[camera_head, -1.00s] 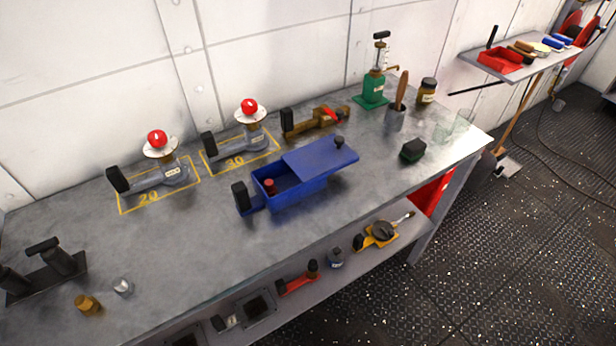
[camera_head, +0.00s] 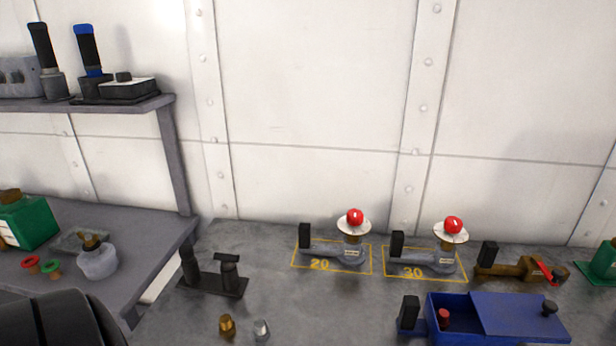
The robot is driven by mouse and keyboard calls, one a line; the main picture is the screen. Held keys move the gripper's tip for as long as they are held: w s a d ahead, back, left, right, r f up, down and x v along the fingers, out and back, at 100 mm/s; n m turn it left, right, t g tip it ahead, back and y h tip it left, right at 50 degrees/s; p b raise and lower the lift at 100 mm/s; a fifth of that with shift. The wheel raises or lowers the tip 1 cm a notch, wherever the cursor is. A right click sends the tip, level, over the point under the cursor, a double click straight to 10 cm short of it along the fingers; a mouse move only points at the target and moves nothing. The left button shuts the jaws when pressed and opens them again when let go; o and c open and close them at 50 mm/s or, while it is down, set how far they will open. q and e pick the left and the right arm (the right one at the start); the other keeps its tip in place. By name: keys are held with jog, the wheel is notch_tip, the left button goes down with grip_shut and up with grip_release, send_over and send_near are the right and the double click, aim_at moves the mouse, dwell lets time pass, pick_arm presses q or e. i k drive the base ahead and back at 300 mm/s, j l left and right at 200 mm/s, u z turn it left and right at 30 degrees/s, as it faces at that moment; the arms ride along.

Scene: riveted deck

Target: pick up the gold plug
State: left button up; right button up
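The gold plug (camera_head: 227,325) stands on the grey metal workbench (camera_head: 320,310), low in the view and left of centre. It is small, brass-coloured and in plain sight. A silver plug (camera_head: 261,330) stands close to its right, with a small gap between them. Neither of my grippers is in view. A dark rounded shape at the lower left looks like part of my arm, but I cannot be sure.
A black stand with two posts (camera_head: 213,284) is behind the gold plug. Two red-topped devices (camera_head: 352,240) (camera_head: 450,245) sit in yellow outlines marked 20 and 30. A blue box (camera_head: 480,325) is at right. A side table (camera_head: 140,235) holds a green can (camera_head: 27,222) and a pale bottle (camera_head: 97,260).

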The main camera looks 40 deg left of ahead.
aim_at(226, 326)
jog(key=u, duration=2.05)
